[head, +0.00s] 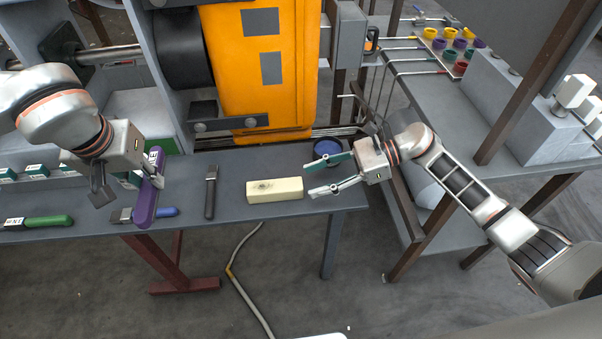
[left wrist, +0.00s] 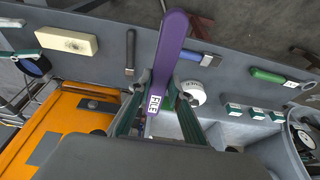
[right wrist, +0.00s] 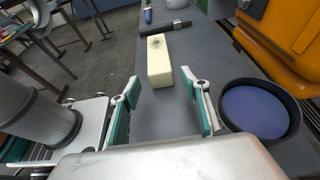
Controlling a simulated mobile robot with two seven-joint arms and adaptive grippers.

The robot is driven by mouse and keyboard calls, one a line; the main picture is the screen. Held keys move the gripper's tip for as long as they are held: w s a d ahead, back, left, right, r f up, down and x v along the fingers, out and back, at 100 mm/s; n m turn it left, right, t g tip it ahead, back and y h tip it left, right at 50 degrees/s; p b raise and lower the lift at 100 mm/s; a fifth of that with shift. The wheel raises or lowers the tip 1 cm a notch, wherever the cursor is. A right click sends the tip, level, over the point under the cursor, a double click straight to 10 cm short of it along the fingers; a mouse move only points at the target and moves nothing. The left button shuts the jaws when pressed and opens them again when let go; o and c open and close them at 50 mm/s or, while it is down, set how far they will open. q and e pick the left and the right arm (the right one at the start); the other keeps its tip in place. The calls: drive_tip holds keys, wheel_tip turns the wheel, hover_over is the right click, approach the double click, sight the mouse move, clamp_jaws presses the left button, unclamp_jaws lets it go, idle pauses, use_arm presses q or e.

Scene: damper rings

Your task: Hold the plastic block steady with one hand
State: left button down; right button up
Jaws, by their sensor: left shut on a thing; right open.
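The plastic block is a cream bar (head: 274,190) lying flat on the grey bench, with a dark smudge on its top. It also shows in the right wrist view (right wrist: 160,62), ahead of the open fingers, and in the left wrist view (left wrist: 66,37). My right gripper (head: 328,174) is open and empty at the bench's right end, to the right of the block and apart from it. My left gripper (head: 140,180) is shut on a purple-handled file (head: 148,196), held above the bench's left part. Its label reads FILE in the left wrist view (left wrist: 153,104).
A dark round dish with a blue inside (right wrist: 258,108) stands close beside my right gripper. A dark-handled tool (head: 210,191) lies left of the block. Green (head: 48,222) and blue (head: 167,211) handled tools lie farther left. An orange machine (head: 262,70) stands behind the bench (head: 235,160).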

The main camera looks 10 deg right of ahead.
sight(294, 186)
drive_tip(key=shift+x, duration=3.2)
drive_tip(key=c, duration=1.2)
